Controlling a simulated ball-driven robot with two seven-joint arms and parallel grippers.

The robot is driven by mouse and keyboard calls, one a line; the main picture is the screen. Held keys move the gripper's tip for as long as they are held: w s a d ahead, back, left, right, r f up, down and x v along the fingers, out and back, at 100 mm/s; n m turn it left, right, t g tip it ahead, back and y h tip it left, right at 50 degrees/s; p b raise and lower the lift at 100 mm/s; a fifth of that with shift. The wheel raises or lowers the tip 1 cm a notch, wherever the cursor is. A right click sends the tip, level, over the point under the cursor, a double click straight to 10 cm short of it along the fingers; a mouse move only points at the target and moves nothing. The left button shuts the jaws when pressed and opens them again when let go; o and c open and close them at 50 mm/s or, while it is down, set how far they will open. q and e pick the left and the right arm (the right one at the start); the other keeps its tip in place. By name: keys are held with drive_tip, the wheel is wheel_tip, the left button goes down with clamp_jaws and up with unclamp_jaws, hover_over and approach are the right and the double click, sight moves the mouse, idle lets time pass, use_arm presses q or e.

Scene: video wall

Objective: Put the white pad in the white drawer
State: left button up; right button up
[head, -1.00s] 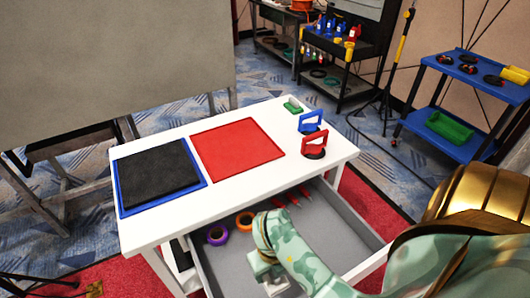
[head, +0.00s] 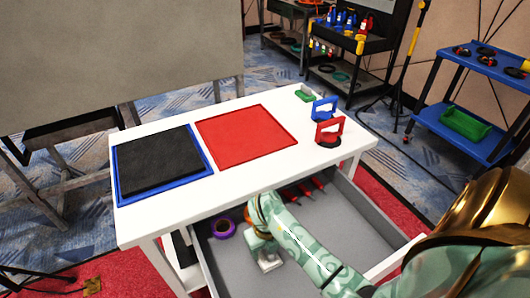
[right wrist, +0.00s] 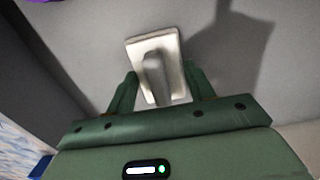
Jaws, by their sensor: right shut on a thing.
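The white pad (right wrist: 170,48), a small light plate with a grey grip on top, is between the fingers of my right gripper (right wrist: 155,85). In the head view the white pad (head: 270,262) shows below my right gripper (head: 262,240), over the inside of the open drawer (head: 330,235). The drawer is pulled out from under the white table and has a grey inside. I cannot tell whether the pad touches the drawer floor. My left gripper is out of view.
The drawer holds a purple ring (head: 223,227), an orange ring (head: 248,216) mostly hidden by my arm, and red tools (head: 305,190). On the table (head: 225,185) are a black pad (head: 158,160), a red mat (head: 245,137), and red (head: 330,130) and blue (head: 325,106) handled pads.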

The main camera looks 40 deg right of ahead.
drive_tip(key=o, duration=1.1)
drive_tip(key=shift+s+f, duration=0.1)
drive_tip(key=shift+s, duration=0.05)
use_arm(q)
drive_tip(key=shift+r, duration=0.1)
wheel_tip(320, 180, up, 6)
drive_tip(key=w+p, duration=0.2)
drive_tip(key=p, duration=0.4)
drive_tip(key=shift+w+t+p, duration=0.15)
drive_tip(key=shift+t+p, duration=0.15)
use_arm(e)
wheel_tip(320, 180, up, 12)
